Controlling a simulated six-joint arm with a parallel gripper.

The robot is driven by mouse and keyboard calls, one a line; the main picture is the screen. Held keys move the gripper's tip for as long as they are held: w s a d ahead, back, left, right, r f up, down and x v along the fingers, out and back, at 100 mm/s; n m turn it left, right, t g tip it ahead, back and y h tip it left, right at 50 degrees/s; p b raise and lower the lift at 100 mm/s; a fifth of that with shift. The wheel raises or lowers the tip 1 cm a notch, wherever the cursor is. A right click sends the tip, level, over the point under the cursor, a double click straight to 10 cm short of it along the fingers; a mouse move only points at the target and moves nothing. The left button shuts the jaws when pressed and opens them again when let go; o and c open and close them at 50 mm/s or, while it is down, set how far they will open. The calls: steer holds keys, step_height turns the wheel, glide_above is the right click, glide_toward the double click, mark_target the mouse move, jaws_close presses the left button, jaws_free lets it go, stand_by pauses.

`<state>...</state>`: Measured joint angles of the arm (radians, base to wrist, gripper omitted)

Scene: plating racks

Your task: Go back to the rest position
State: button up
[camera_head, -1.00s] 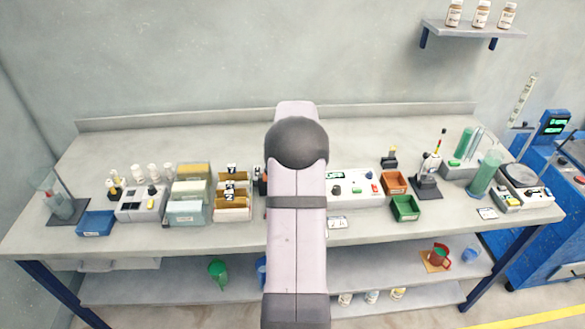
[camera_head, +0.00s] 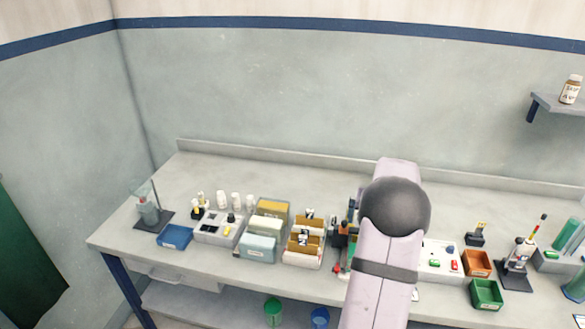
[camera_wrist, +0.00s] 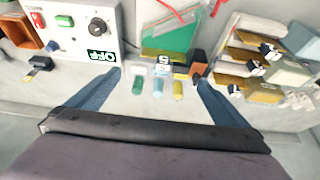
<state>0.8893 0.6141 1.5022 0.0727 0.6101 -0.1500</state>
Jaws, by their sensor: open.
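My gripper (camera_wrist: 158,77) is open in the wrist view, with its two blue-grey fingers spread wide and nothing between them. Beyond the fingertips lie several small items: a green vial (camera_wrist: 138,86), a light blue vial (camera_wrist: 158,88) and a yellow vial (camera_wrist: 178,91) near a small numbered block. In the head view my pale arm rises across the right half of the bench and hides its own gripper and part of the bench middle.
The bench (camera_head: 215,168) has a clear strip at the back. A white control box (camera_head: 440,262), orange bin (camera_head: 478,262) and green bin (camera_head: 487,294) stand right of my arm. File racks (camera_head: 303,255) and a blue tray (camera_head: 174,236) stand left. A wall shelf (camera_head: 552,104) is upper right.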

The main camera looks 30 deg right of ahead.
steer(key=s+a+f+g+y, duration=0.2)
steer(key=s+a+f, duration=0.35)
steer(key=a, duration=0.35)
steer(key=s+a+f+g+y, duration=0.2)
steer(key=s+a+f, duration=0.2)
steer(key=s+a, duration=0.35)
steer(key=s+a+r+n+g, duration=0.1)
steer(key=s+a+r+n, duration=0.15)
steer(key=a, duration=0.65)
steer(key=s+a+r+n, duration=0.1)
steer(key=s+a+n, duration=0.15)
steer(key=a, duration=0.75)
steer(key=w+a+r+n+t, duration=0.2)
steer(key=w+a+r+n, duration=0.15)
steer(key=a, duration=0.55)
step_height(320, 180, down, 17)
steer(key=b, duration=1.7)
steer(key=shift+s+h, duration=0.3)
steer(key=shift+s, duration=0.05)
steer(key=shift+d+n, duration=0.1)
steer(key=shift+n, duration=0.15)
